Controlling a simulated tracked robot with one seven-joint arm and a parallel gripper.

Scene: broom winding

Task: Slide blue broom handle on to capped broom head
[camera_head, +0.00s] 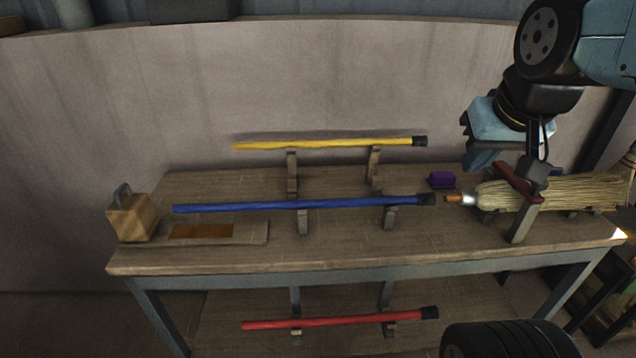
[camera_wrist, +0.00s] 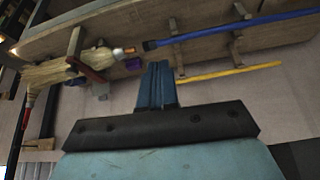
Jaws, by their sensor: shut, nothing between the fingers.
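The blue broom handle (camera_head: 300,204) rests level across two wooden brackets above the table, its black end (camera_head: 426,199) facing right. The straw broom head (camera_head: 560,193) lies on its side at the right, its orange-brown tip (camera_head: 453,198) facing the black end. A small gap separates them; they look roughly in line. The wrist view also shows the blue handle (camera_wrist: 235,26) and the tip (camera_wrist: 129,50), apart. My gripper (camera_head: 480,160) is above and just behind the broom head's tip. It is shut and empty; its blue fingers (camera_wrist: 157,84) are together in the wrist view.
A dark red bar (camera_head: 518,183) on a support crosses the broom head. A yellow handle (camera_head: 325,143) rests behind the blue one, a red handle (camera_head: 340,319) below the table. A purple block (camera_head: 441,180) sits near the gripper. A wooden block (camera_head: 131,218) stands at left.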

